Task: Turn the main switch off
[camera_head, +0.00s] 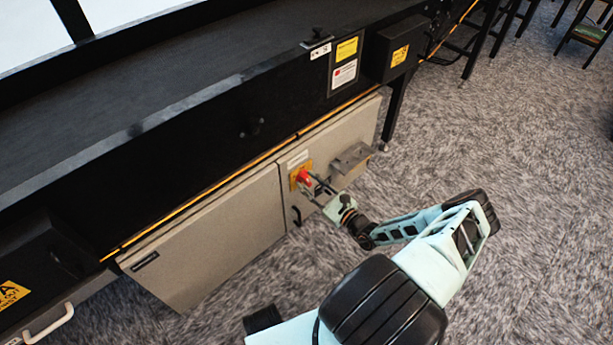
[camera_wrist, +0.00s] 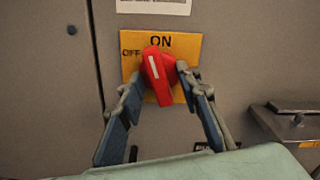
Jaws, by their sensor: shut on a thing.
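The main switch is a red rotary knob (camera_wrist: 159,78) on a yellow plate (camera_wrist: 188,47) marked ON at the top and OFF at the upper left. The knob's white line tilts a little left of upright, between the two marks. My gripper (camera_wrist: 160,88) has one finger on each side of the knob's lower part and is shut on it. In the head view the red knob (camera_head: 303,176) sits on the grey cabinet door, with my gripper (camera_head: 311,184) reaching it from the lower right. The fingertips are small there.
The grey cabinet (camera_head: 215,235) hangs below a long black conveyor frame (camera_head: 240,120). A metal bracket (camera_head: 351,160) juts out right of the switch, and also shows in the wrist view (camera_wrist: 290,122). Carpeted floor (camera_head: 500,200) is open to the right.

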